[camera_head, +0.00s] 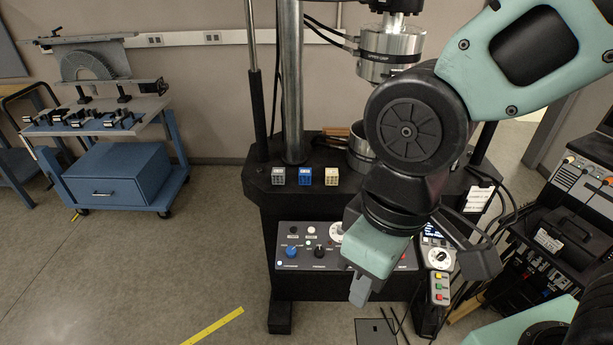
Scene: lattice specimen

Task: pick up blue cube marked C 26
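The blue cube (305,177) sits on the black top of the test machine, in the middle of a row of three small cubes. A grey cube (278,176) is to its left and a beige cube (331,176) to its right, with gaps between them. The marking on the blue cube is too small to read. My gripper (361,288) points down in front of the machine's control panel, below and to the right of the cubes. It is apart from them. Its opening is not clear from this angle, and I see nothing held.
The test machine's black top (262,180) carries a steel column (291,80) behind the cubes. A control panel (302,251) is on its front. A blue cart (118,178) stands at left, and equipment (570,215) at right.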

